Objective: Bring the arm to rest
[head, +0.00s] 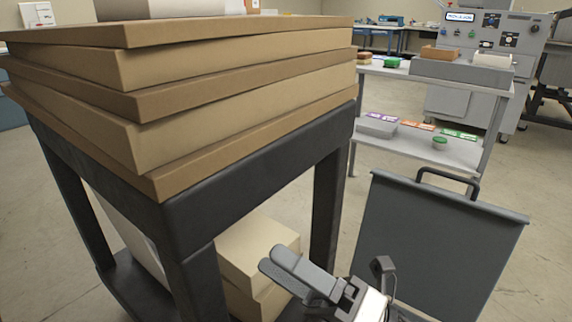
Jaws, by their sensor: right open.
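My right gripper (325,279) shows at the bottom of the head view, to the right of centre. Its grey fingers are open, with nothing visible between them. It is in front of the dark cart and left of a grey panel. My left gripper is not in the head view. No object named by the task shows apart from my own arm.
A dark cart (260,166) bearing several stacked brown boards (230,72) fills the left. Cardboard boxes (258,246) sit on its lower shelf. A grey panel (430,245) with a handle stands at right. Behind are a two-level shelf (462,153) and a grey machine (490,35).

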